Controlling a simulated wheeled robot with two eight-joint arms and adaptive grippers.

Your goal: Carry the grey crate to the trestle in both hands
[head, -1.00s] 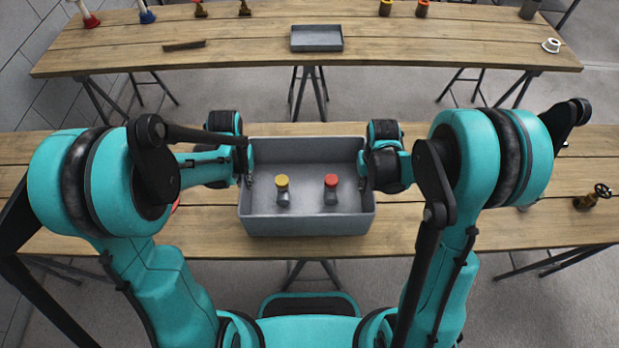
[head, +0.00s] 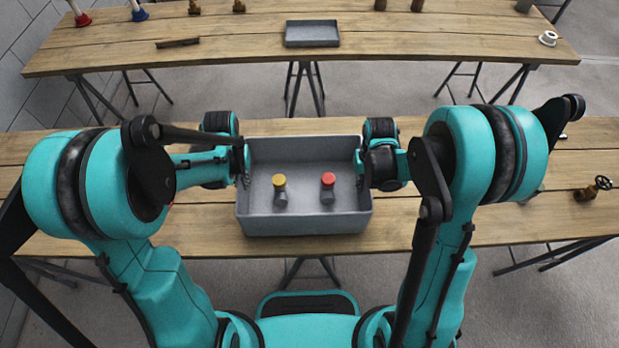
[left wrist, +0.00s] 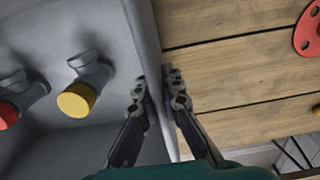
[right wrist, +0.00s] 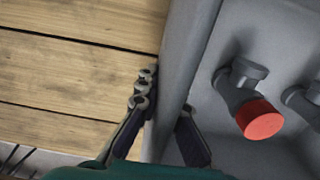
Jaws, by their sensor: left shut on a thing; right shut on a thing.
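The grey crate (head: 305,222) is over the near plank table, in front of me, and looks level. Inside it stand a yellow-capped grey fitting (head: 280,190) and a red-capped grey fitting (head: 327,188). My left gripper (head: 243,168) is shut on the crate's left wall; in the left wrist view its fingers (left wrist: 160,92) straddle the wall rim. My right gripper (head: 361,168) is shut on the right wall, its fingers (right wrist: 166,98) on either side of the rim in the right wrist view. Whether the crate's underside touches the planks cannot be told.
The near trestle table (head: 430,225) has a brass valve (head: 594,188) at right and a red flange (left wrist: 309,36) left of the crate. A far trestle table (head: 400,55) holds a shallow grey tray (head: 312,34), a dark flat piece (head: 178,43) and a white ring (head: 547,38). Floor separates the tables.

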